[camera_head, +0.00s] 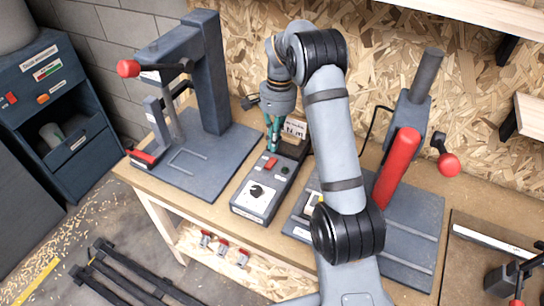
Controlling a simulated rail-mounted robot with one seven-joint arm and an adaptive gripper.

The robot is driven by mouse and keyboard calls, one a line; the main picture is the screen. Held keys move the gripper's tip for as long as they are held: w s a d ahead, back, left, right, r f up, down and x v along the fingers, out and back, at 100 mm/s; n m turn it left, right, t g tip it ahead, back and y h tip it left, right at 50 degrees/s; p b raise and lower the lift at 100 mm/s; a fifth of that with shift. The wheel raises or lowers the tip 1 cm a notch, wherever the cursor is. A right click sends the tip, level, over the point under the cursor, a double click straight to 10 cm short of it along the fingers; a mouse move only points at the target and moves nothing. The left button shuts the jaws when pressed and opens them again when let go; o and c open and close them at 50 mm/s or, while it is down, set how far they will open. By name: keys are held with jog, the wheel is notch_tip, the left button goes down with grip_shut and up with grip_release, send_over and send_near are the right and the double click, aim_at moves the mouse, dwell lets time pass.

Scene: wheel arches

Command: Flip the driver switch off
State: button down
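A grey control box (240,204) lies on the wooden workbench in the middle of the view. Its sloped top has a black rotary knob (257,190) on a white plate, a red switch (270,163) and a small green button (285,170). I cannot read which of these is marked as the driver switch. My gripper (272,148), with teal fingers, points down just above the far end of the box, close behind the red switch. I cannot tell whether it touches anything. The fingers look close together, but their gap is too small to judge.
A press with a red-knobbed lever (128,69) stands left of the box. Another machine with a red handle (397,168) stands right, partly behind my arm. A small labelled item (294,129) sits behind the box. A chipboard wall (400,45) closes the back.

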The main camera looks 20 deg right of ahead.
aim_at(271, 167)
jog(key=f, duration=0.2)
jog(key=f+p, duration=0.1)
jog(key=f, duration=0.3)
jog(key=shift+s+a, duration=0.3)
jog(key=shift+s, duration=0.05)
jog(key=b, duration=0.1)
jog(key=f+b, duration=0.1)
jog(key=b, duration=0.1)
jog(key=shift+s+a+f+t+h+b, duration=0.2)
jog(key=shift+t+h+b, duration=0.1)
jog(key=shift+t, duration=0.1)
jog(key=shift+s+a+b, duration=0.25)
jog(key=shift+s+b, duration=0.15)
jog(key=shift+b, duration=0.7)
jog(key=shift+s+r+p, duration=0.15)
jog(key=shift+r+p, duration=0.05)
jog(key=shift+p, duration=0.15)
jog(key=shift+d, duration=0.1)
